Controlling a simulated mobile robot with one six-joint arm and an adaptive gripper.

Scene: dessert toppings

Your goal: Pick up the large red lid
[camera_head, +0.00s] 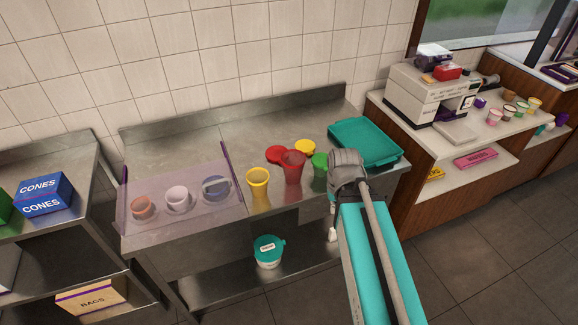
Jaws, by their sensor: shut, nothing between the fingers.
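The large red lid (275,154) lies flat on the steel counter, behind the red cup (293,170) and left of a yellow lid (305,146). The red cup hides part of its right front edge. My arm reaches up from the bottom right, and its grey joint stands at the counter's right front, clearly right of the lid and apart from it. I cannot make out my gripper's fingers. A small pale piece shows below the joint, partly behind the arm.
A yellow cup (258,187) and a green cup (320,164) flank the red cup. A teal tray (366,142) sits at the counter's right end. A clear guard (150,222) fronts several small tubs at the left. A teal-lidded tub (268,251) stands on the lower shelf.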

